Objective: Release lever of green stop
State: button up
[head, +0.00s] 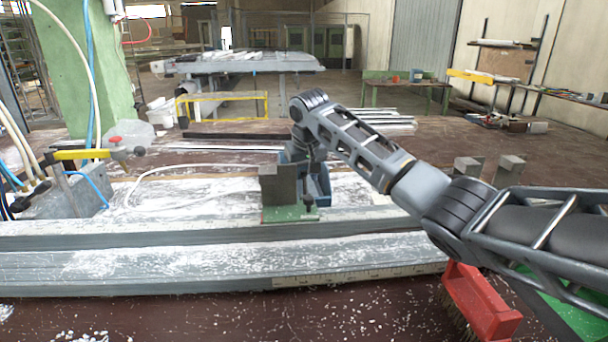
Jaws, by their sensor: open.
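The green stop sits on the grey metal rail near the middle of the head view. It has a flat green base (285,215), an upright grey block (277,186) and a small dark knob-like part (308,202) at its right front. I cannot tell whether that part is the lever. My arm reaches in from the right and bends down just behind the stop. My gripper (318,182) is low beside and behind the grey block, partly hidden by it. It is open. Whether its fingers touch the stop cannot be seen.
The long grey rail (180,270) crosses the bench, dusted with white shavings. A yellow-handled valve (85,154) with hoses stands at the left. A red brush (480,303) lies at the front right. More grey blocks (508,170) stand at the right behind my arm.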

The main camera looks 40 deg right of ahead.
jog(key=v, duration=0.7)
jog(key=shift+s+r+b, duration=0.1)
jog(key=shift+r+b, duration=0.1)
jog(key=shift+b, duration=0.1)
jog(key=shift+r, duration=0.15)
jog(key=shift+s, duration=0.1)
